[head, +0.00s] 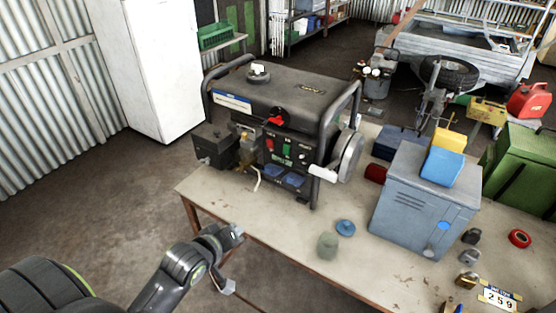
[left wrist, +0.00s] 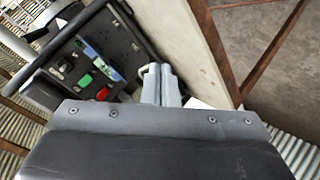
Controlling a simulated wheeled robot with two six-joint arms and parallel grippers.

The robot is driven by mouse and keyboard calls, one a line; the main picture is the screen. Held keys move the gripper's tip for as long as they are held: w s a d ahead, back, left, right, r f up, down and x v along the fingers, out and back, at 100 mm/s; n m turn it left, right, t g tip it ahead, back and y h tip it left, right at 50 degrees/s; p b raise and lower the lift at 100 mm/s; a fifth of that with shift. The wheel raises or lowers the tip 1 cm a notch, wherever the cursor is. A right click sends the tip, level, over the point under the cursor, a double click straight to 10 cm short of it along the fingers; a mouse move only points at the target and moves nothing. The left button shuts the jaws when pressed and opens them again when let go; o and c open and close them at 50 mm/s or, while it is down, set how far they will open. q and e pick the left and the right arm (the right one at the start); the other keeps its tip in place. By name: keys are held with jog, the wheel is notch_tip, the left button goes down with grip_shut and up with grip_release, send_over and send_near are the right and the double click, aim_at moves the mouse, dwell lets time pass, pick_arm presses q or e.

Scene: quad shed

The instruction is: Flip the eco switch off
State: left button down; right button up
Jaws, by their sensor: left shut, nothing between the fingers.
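The black generator (head: 290,100) stands on the table, its control panel (head: 286,155) facing front. The panel has a red switch (head: 269,143), a green switch (head: 287,149) and a dark switch (head: 302,156) in a row, with blue sockets below. The labels are too small to tell which switch is eco. In the left wrist view the red switch (left wrist: 102,93), green switch (left wrist: 85,80) and dark switch (left wrist: 63,65) show, tilted. My left gripper (head: 238,231) is shut and empty, in front of and below the panel, apart from it. Its closed fingers (left wrist: 162,84) show in the wrist view. My right gripper is out of view.
The table (head: 250,210) edge lies close to my left gripper. A round grey-green container (head: 327,246), a blue cap (head: 345,227) and a blue-grey metal box (head: 420,205) stand right of the generator. The floor left of the table is clear.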

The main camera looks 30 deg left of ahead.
aim_at(284, 154)
pick_arm(q)
jog(key=w+r+n+t+h, duration=0.2)
jog(key=w+r+n+t, duration=0.3)
jog(key=w+r+n, duration=0.2)
jog(key=shift+w+a+r, duration=0.45)
jog(key=shift+w+r, duration=0.3)
jog(key=shift+w, duration=0.5)
jog(key=shift+w, duration=0.1)
jog(key=w, duration=0.4)
jog(key=w+f, duration=0.1)
jog(key=w, duration=0.4)
jog(key=w+d+f+p, duration=0.1)
jog(key=w, duration=0.3)
jog(key=shift+w+d, duration=0.1)
jog(key=shift+w, duration=0.2)
jog(key=shift+w+f+t+b, duration=0.1)
jog(key=shift+f+t+b, duration=0.2)
jog(key=shift+b, duration=0.15)
jog(key=shift+w+r, duration=0.1)
jog(key=shift+r, duration=0.05)
